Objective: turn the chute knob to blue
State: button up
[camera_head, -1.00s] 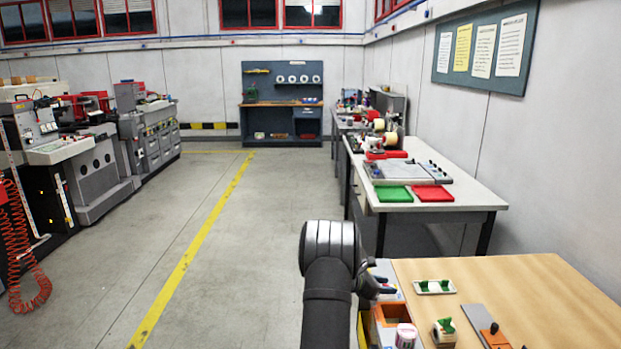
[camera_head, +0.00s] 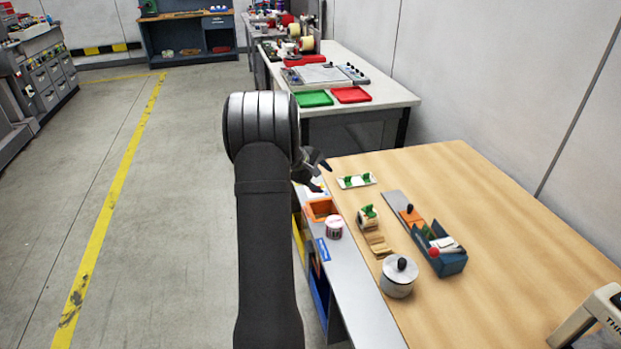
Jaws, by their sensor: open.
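My gripper (camera_head: 318,168) shows only in part behind my dark arm, its jaws open and empty, near the wooden table's far left corner. I cannot tell for sure which part is the chute knob. A black knob (camera_head: 410,208) stands on an orange piece on a grey strip on the table. A larger black knob (camera_head: 402,263) tops a round white pot. A small holder with a green part (camera_head: 368,213) stands left of the strip, and a white plate with green knobs (camera_head: 356,180) lies behind it. My gripper is apart from all of these.
The wooden table (camera_head: 500,230) is mostly bare on its right. A dark blue box (camera_head: 448,262) with a red ball stands beside the grey strip. An orange bin (camera_head: 321,208) and a white cup (camera_head: 334,227) sit along the left edge. Behind are green (camera_head: 314,98) and red (camera_head: 352,94) trays.

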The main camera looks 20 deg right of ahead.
jog(key=a+r+m+t+y, duration=0.1)
jog(key=a+r+m+y, duration=0.15)
jog(key=r+m, duration=0.35)
jog(key=a+r+m+t+y, duration=0.1)
jog(key=r+m+y, duration=0.25)
jog(key=m, duration=0.35)
jog(key=x, duration=1.6)
jog(key=shift+c, duration=0.4)
jog(key=c, duration=0.9)
jog(key=shift+m+h, duration=0.3)
jog(key=shift+m, duration=0.5)
